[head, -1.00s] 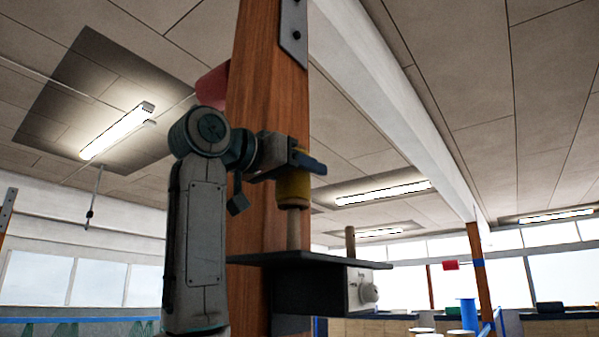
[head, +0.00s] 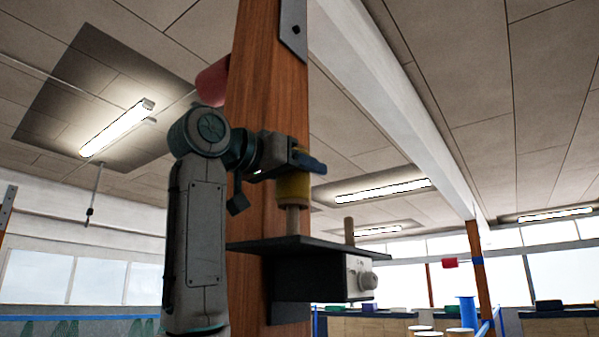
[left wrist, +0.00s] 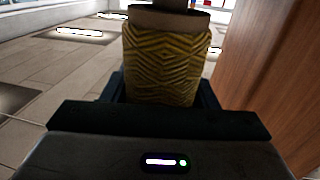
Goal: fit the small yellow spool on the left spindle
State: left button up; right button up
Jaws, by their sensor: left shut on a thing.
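The small yellow spool (head: 293,190) is wound with yellow twine and is held upright in my left gripper (head: 297,165), which is shut on it. The spool is directly above the left spindle (head: 293,221), a pale wooden peg on a dark shelf. The spool's lower end meets the top of the visible peg; I cannot tell whether the peg's tip is inside it. The left wrist view shows the spool (left wrist: 165,65) between the jaws, with a tan flange at its far end. My right gripper is not in view.
The dark shelf (head: 260,246) is fixed to a wooden post (head: 262,100) close behind my gripper. A second wooden peg (head: 349,231) stands to the right, above a pale box with a knob (head: 367,280). A red object (head: 213,82) shows behind the post.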

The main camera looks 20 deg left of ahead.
aim_at(295, 203)
pick_arm(q)
jog(key=shift+f+b, duration=1.35)
jog(key=shift+f, duration=0.15)
jog(key=shift+f+b, duration=1.2)
jog(key=shift+f, duration=0.15)
jog(key=o, duration=1.1)
jog(key=shift+s, duration=0.1)
jog(key=shift+a, duration=0.1)
jog(key=shift+s+a+b, duration=0.2)
jog(key=shift+s+b, duration=0.15)
jog(key=b+v, duration=0.4)
jog(key=v, duration=0.5)
jog(key=shift+s+a+b, duration=0.2)
jog(key=shift+s+b, duration=0.15)
jog(key=shift+s, duration=0.05)
